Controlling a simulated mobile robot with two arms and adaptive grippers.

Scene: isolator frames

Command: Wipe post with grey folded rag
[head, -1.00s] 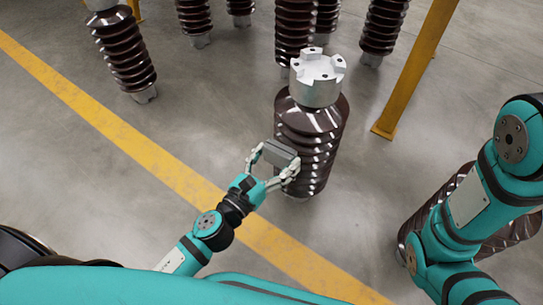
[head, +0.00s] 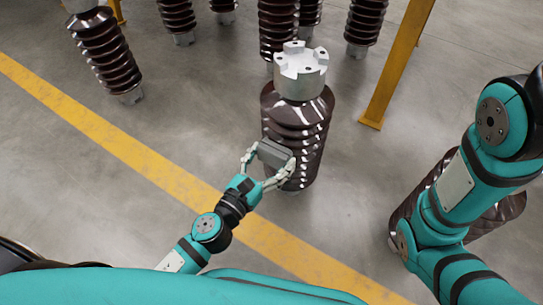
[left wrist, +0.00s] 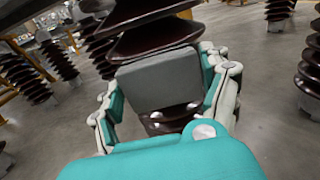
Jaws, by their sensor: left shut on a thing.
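The post (head: 296,125) is a brown, glossy ribbed insulator with a silver metal cap, upright in the middle of the head view. Its ribs also show in the left wrist view (left wrist: 150,40). The grey folded rag (head: 273,153) is a flat block at the lower left side of the post. My left gripper (head: 268,164) is shut on the rag, one finger on each side. In the left wrist view the rag (left wrist: 160,82) lies against or just in front of the ribs; I cannot tell whether it touches. My right gripper is out of view.
Several similar brown posts (head: 105,50) stand behind and to the left. A yellow beam (head: 398,65) rises to the right of the post. Another brown post (head: 492,215) lies behind my right arm. A yellow floor line (head: 130,145) crosses clear grey floor.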

